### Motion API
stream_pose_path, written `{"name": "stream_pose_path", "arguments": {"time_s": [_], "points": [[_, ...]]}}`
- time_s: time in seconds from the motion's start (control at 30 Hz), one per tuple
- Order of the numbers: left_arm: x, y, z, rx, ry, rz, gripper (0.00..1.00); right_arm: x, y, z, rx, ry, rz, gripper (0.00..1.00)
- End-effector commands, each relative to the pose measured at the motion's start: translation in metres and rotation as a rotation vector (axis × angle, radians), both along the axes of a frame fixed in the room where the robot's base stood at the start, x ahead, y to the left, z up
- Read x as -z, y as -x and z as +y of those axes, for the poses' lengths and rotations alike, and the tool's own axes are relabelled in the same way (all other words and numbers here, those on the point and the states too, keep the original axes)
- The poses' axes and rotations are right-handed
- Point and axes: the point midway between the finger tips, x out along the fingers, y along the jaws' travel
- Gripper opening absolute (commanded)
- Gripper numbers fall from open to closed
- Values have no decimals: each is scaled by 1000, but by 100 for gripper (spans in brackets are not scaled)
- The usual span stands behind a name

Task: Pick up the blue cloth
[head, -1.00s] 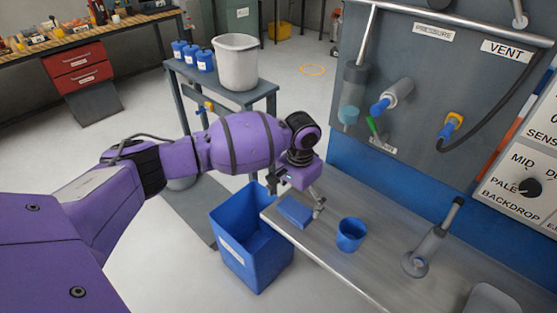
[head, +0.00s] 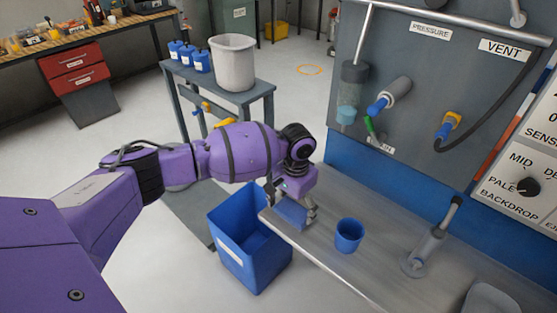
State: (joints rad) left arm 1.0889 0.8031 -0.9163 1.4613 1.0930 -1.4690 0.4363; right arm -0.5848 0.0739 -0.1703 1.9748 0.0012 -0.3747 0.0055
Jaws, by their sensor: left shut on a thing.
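The blue cloth (head: 290,213) lies at the left end of the grey metal bench, a small flat blue block shape partly hidden by my gripper. My left gripper (head: 293,211) is over it, pointing down, with its fingers shut on the cloth. One finger shows at the cloth's right side; the other side is mostly hidden. The cloth is at the bench surface; I cannot tell whether it is clear of it. My right gripper is not in view.
A blue cup (head: 349,235) stands right of the cloth on the bench (head: 322,247). A metal handle fixture (head: 425,250) is farther right. A blue bin (head: 243,258) stands on the floor beside the bench's left end. The panel (head: 420,90) rises behind.

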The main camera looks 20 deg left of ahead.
Motion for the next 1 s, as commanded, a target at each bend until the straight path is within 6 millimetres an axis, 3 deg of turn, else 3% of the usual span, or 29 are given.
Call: {"name": "stream_pose_path", "arguments": {"time_s": [0.17, 0.37, 0.67, 0.8, 1.0], "points": [[-8, -2, 0, 1, 0, -4, 58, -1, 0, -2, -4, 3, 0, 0], [-35, -2, 0, 0, 1, -7, 58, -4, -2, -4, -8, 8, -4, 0], [-101, 35, -43, 7, 4, -10, 58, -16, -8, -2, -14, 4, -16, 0], [-112, 60, -70, 7, 3, -6, 58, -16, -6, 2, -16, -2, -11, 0], [-126, 83, -94, 3, 1, -5, 58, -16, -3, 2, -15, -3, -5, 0]]}}
